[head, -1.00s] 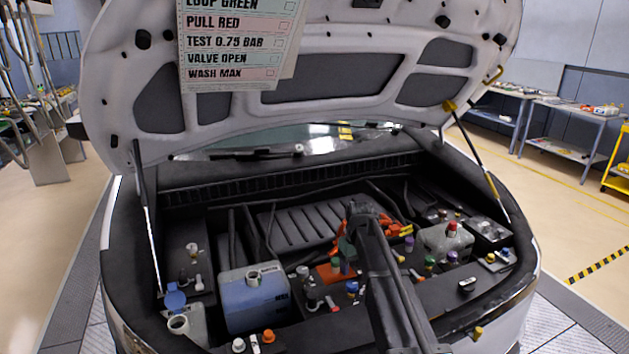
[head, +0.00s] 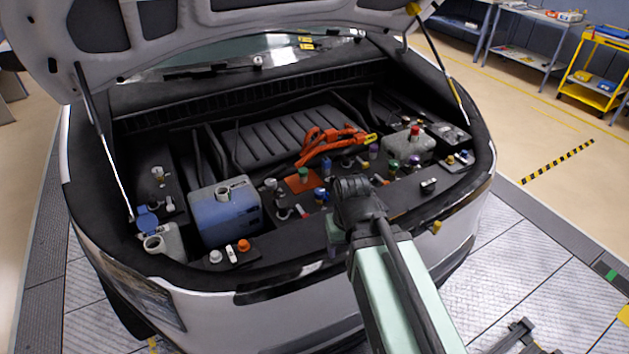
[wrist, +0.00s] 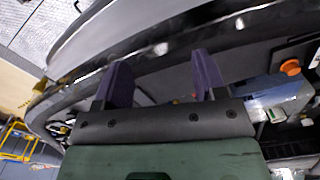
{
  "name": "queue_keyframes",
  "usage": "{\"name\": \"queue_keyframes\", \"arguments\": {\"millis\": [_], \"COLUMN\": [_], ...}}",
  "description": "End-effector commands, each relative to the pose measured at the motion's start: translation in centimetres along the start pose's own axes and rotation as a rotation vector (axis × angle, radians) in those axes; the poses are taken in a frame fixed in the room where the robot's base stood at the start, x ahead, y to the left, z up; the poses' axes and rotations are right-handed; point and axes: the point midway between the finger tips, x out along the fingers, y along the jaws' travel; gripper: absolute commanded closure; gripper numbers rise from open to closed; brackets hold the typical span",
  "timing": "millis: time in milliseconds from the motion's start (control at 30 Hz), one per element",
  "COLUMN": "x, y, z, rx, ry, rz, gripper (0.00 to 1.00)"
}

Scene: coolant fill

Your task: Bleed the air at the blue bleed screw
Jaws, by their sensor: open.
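Blue-topped fittings show in the head view: one (head: 320,194) near the middle of the engine bay, beside the orange plate, and a small one (head: 464,155) at the right. I cannot tell from the picture which is the bleed screw. My gripper (wrist: 162,70) shows in the wrist view with its two purple fingers apart and nothing between them. Behind the fingers is the dark front edge of the car. In the head view my arm reaches over the front edge and the gripper is mostly hidden by it. No blue screw is clear in the wrist view.
A blue coolant tank (head: 225,212) and a washer neck with an open blue lid (head: 147,220) stand at the left. An orange cap (head: 243,245) sits near the front edge. Orange cables (head: 325,145) cross the middle. The raised hood (head: 190,35) hangs above.

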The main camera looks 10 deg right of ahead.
Motion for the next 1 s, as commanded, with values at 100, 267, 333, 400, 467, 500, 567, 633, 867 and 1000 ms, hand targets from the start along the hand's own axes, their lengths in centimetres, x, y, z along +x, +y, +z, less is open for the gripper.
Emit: {"name": "queue_keyframes", "arguments": {"millis": [100,267,333,400,467,500,567,633,867,1000], "x": [0.0,0.0,0.0,0.0,0.0,0.0,0.0,0.0,0.1,1.4], "y": [0.0,0.0,0.0,0.0,0.0,0.0,0.0,0.0,0.0,0.0], "z": [0.0,-1.6,-6.5,-14.5,-21.8,-26.1,-30.3,-32.0,-31.1,-31.0], "rx": [0.000,0.000,-0.007,-0.114,-0.296,-0.442,-0.650,-0.838,-1.018,-1.016], "ry": [0.000,0.000,0.000,0.001,0.001,0.001,0.000,0.000,0.001,0.001], "rz": [0.000,0.000,0.000,0.000,-0.001,-0.001,-0.001,-0.001,-0.001,-0.001], "gripper": [0.35,0.36,0.36,0.36,0.36,0.36,0.36,0.36,0.36,0.36]}}
